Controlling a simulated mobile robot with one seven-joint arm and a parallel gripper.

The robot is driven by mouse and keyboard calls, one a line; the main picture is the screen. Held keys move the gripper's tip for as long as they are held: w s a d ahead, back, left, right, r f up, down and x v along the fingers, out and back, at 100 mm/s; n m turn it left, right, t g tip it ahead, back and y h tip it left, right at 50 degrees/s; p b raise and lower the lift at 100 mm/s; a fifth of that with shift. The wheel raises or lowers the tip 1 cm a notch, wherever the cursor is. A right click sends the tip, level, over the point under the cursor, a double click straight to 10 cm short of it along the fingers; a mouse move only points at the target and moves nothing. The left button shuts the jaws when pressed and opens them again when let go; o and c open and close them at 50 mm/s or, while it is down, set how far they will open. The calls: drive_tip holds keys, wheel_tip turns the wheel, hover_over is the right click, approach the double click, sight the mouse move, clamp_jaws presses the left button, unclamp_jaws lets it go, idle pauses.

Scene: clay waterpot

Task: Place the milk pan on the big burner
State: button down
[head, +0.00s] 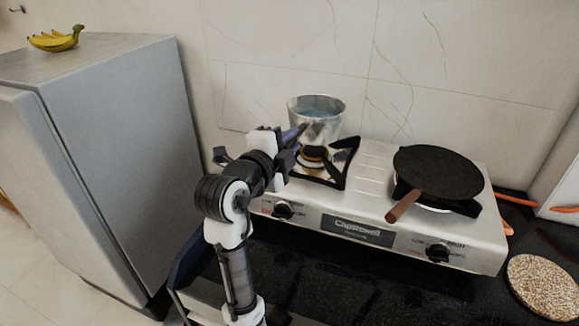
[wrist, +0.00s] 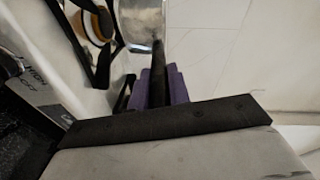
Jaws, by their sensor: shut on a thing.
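The silver metal milk pan (head: 318,124) is held upright, over the back of the left burner (head: 313,153). A gap seems to show below it, but contact with the black pan support (head: 345,168) is unclear. My gripper (head: 293,134) is shut on the pan's dark handle, with purple finger pads. In the wrist view, the pads of my gripper (wrist: 160,88) close around the handle (wrist: 158,62). The pan's wall (wrist: 142,22) shows at the top, with the brass-coloured burner (wrist: 97,22) to its left.
The steel stove (head: 375,160) stands on a dark counter (head: 310,275) against a tiled wall. A black flat pan (head: 438,170) with a wooden handle covers the right burner. A grey fridge (head: 110,150) with bananas (head: 55,39) is at left. A round speckled mat (head: 543,286) lies at right.

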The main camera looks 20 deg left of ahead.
drive_tip(key=shift+f+b, duration=1.1)
drive_tip(key=shift+f, duration=0.85)
drive_tip(key=shift+f, duration=0.15)
drive_tip(key=c, duration=1.3)
unclamp_jaws()
